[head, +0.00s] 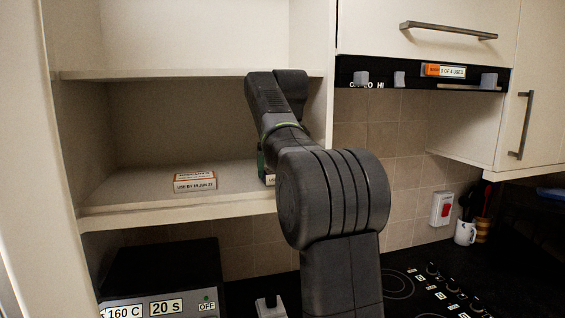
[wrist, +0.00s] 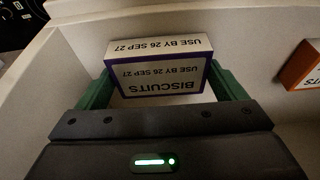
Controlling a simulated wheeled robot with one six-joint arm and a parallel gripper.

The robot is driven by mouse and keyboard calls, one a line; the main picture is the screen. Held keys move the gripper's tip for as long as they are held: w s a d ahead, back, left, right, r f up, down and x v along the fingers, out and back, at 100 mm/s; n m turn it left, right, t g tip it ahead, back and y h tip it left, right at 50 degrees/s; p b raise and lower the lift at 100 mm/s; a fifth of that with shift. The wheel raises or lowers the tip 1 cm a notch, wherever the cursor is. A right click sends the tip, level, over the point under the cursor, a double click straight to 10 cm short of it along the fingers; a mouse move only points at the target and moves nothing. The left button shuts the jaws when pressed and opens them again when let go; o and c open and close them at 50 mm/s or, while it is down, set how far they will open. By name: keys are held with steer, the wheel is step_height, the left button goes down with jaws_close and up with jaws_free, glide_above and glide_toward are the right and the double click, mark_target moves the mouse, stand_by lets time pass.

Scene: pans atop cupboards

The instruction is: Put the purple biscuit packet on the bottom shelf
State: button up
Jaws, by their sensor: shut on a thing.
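The purple biscuit packet (wrist: 158,72) is a white-faced box with purple edges, lettered BISCUITS and USE BY 26 SEP 27, upside down in the wrist view. My gripper (wrist: 162,84) is shut on it, with a green finger at each side. In the head view my arm hides most of the gripper and packet; a small pale corner of the packet (head: 269,180) shows at the right end of the bottom shelf (head: 130,212). I cannot tell whether the packet touches the shelf.
An orange-edged box (head: 194,181) stands on the bottom shelf left of my gripper; it also shows in the wrist view (wrist: 302,68). The upper shelf (head: 180,74) lies above. The cupboard's right side wall (head: 318,120) is close to my gripper. The shelf's left part is clear.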

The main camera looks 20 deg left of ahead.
steer(key=shift+s, duration=0.1)
steer(key=o, duration=0.8)
steer(key=shift+f, duration=0.1)
steer(key=shift+v, duration=3.85)
